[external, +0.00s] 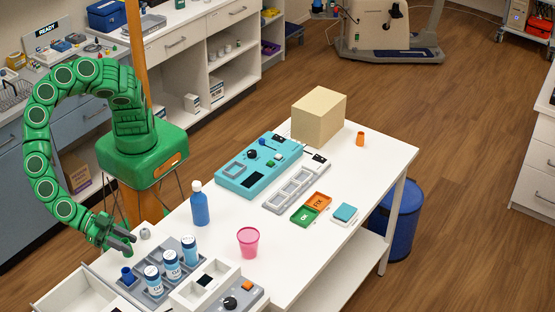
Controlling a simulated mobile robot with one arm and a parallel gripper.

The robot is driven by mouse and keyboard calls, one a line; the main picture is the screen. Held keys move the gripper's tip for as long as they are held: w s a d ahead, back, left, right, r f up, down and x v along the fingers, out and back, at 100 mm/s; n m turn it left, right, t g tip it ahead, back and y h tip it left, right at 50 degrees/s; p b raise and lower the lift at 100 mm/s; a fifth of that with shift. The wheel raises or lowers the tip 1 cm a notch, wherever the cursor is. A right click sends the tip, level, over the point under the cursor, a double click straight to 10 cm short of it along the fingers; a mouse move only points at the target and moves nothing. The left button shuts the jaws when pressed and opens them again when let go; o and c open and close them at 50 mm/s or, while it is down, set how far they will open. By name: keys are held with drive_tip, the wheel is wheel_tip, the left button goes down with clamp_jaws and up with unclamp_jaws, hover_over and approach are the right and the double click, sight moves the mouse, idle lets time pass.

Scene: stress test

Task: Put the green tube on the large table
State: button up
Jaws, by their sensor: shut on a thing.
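My green arm curves down at the left of the external view. My gripper (128,243) is low over the left end of the large white table (378,160), beside a grey rack (157,297). A small grey piece (145,234) is just right of the fingers. A blue cylinder (127,276) stands below them.
Several white-and-blue bottles (172,265) stand in the rack. A blue bottle (200,206), pink cup (248,243), teal device (258,166), grey compartment tray (296,190), green OK tray (304,216), orange FIX tray (318,201) and box (319,117) occupy the table. Its right end is mostly clear.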

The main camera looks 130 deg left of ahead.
drive_tip(key=shift+w+d+f, duration=0.2)
drive_tip(key=shift+w+f, duration=0.05)
drive_tip(key=shift+f, duration=1.6)
drive_tip(key=shift+f, duration=0.1)
drive_tip(key=o, duration=1)
